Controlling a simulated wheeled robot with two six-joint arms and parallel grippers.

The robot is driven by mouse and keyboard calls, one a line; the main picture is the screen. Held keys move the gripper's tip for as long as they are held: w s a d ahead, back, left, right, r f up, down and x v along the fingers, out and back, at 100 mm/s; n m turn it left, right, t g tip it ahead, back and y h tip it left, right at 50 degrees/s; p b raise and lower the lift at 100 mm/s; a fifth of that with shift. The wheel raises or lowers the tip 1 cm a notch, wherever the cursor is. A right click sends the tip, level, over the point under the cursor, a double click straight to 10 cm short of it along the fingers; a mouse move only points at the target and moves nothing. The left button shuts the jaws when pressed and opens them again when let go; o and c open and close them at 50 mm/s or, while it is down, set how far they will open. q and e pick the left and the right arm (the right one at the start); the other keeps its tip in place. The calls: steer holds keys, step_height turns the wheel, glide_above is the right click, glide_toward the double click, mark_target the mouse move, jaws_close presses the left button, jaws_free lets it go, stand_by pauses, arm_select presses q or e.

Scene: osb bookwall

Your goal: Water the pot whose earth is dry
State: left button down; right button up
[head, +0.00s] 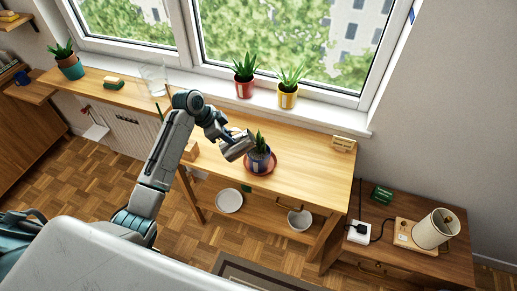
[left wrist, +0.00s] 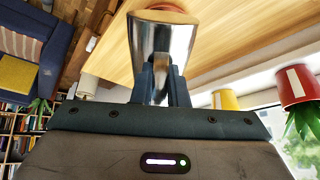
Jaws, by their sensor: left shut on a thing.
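My left gripper (head: 229,141) is shut on a shiny metal cup (head: 238,151), which also fills the top middle of the left wrist view (left wrist: 162,38). The cup looks tipped over beside and close above the blue pot (head: 260,162). That pot holds a green plant and stands in a terracotta saucer (head: 272,170) on the wooden bench. A red pot (head: 245,89) and a yellow pot (head: 288,99) stand on the windowsill. A teal-and-brown pot (head: 72,69) stands far left. I cannot make out the earth in any pot or any water flowing.
A clear glass vessel (head: 154,76) and a green-yellow sponge (head: 114,83) are on the left of the bench (head: 310,173). A small wooden sign (head: 343,144) stands at its right end. A lamp (head: 435,229) is on the low cabinet at right. Bowls sit on the lower shelf.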

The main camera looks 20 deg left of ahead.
arm_select(q)
steer(key=shift+w+d+r+g+y, duration=0.2)
steer(key=shift+w+d+g+y, duration=0.25)
steer(key=shift+d+y, duration=0.25)
steer(key=shift+s+a+r+g+y, duration=0.15)
steer(key=shift+a+g+y, duration=0.1)
steer(key=shift+y, duration=0.05)
stand_by(0.7)
steer(key=shift+w+d+r+y, duration=0.2)
steer(key=shift+d+r+y, duration=0.05)
steer(key=shift+r+y, duration=0.1)
stand_by(1.8)
